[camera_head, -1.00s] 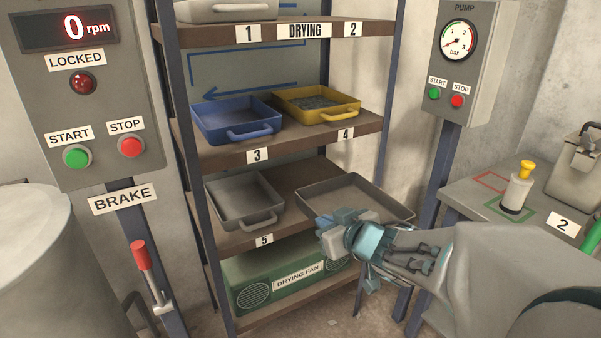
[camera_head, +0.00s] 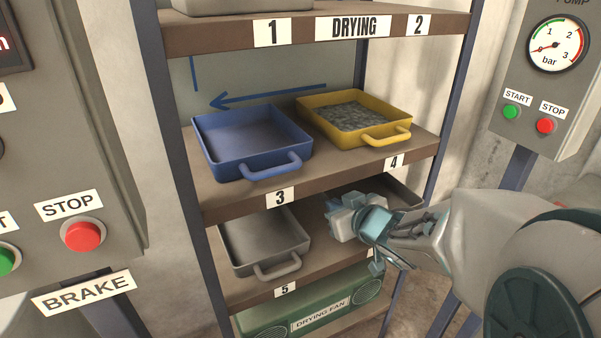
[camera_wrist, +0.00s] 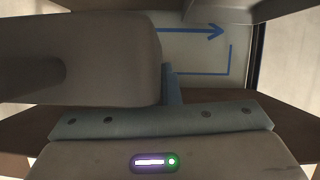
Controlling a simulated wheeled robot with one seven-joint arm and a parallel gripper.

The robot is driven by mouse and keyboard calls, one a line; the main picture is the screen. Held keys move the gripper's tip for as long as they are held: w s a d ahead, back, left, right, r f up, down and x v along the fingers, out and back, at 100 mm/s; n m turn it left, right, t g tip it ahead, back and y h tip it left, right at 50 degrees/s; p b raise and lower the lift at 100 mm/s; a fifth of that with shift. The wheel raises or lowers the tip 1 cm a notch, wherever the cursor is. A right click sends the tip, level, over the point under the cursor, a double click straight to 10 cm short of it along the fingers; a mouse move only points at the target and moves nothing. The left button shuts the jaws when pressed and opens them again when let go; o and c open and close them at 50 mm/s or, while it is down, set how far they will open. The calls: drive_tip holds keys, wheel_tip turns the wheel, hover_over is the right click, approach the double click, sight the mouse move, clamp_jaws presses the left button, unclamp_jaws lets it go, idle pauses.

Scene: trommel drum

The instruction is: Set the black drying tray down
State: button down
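The black drying tray (camera_head: 402,188) is in the right half of the lower shelf bay in the head view. Only its back and right rim show, and my arm hides its front and handle. My gripper (camera_head: 343,217) is at the tray's front left, just right of the grey tray. It appears shut on the tray's front side, though the contact is hidden. I cannot tell whether the tray's bottom touches the shelf board. The wrist view shows my gripper's body close up and the shelf's back panel; the tray is not clearly made out there.
The grey tray (camera_head: 262,241) sits left in the same bay. Above are the blue tray (camera_head: 240,165) and the yellow tray (camera_head: 372,138) with grey bits. A green drying fan (camera_head: 318,318) is below. The shelf's right post (camera_head: 455,95) stands close to my arm.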

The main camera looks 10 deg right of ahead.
drive_tip(key=x, duration=0.3)
drive_tip(key=d+f+x, duration=0.1)
drive_tip(key=x, duration=0.7)
drive_tip(key=shift+d+f+b, duration=0.3)
drive_tip(key=shift+d+f, duration=0.1)
drive_tip(key=shift+f+b, duration=0.9)
drive_tip(key=shift+f, duration=1.05)
drive_tip(key=shift+f, duration=0.25)
drive_tip(key=c, duration=1.6)
unclamp_jaws()
drive_tip(key=shift+c, duration=0.2)
drive_tip(key=shift+r, duration=0.15)
